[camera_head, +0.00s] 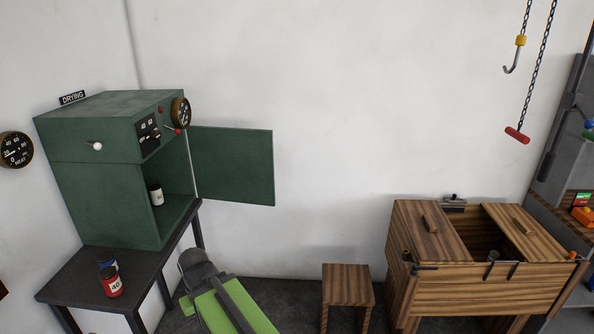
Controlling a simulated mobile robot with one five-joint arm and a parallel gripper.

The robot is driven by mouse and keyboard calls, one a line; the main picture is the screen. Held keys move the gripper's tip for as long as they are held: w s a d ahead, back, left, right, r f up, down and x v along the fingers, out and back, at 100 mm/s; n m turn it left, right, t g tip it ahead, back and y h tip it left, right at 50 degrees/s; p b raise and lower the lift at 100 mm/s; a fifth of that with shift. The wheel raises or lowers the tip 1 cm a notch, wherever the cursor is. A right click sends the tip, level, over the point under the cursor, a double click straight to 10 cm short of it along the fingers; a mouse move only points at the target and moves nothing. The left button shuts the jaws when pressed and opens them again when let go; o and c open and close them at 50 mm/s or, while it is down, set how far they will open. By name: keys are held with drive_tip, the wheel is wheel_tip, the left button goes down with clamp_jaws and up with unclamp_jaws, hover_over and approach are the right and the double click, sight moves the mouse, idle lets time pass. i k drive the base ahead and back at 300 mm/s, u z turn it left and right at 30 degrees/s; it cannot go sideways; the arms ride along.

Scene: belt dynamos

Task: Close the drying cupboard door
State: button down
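The drying cupboard (100,200) is a dark green box on a dark table at the left, under a small sign reading "DRYING". Its door (232,165) is a flat green panel. The door stands wide open, swung out to the right of the cupboard's opening. A white container (156,195) shows inside. My green and dark grey arm reaches up from the bottom of the picture. Its dark end, where my gripper (194,264) appears to be, is low, beside the table and below the door, apart from it. The fingers cannot be made out.
The dark table (75,277) carries a red can (110,283) and a blue can (107,264). A wooden stool (347,285) and a wooden chest (480,288) stand at the right. A chain hook (511,68) hangs above. Wall space right of the door is clear.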

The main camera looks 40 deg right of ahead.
sight(235, 165)
drive_tip(key=u, duration=0.05)
drive_tip(key=i, duration=0.9)
drive_tip(key=z, duration=0.05)
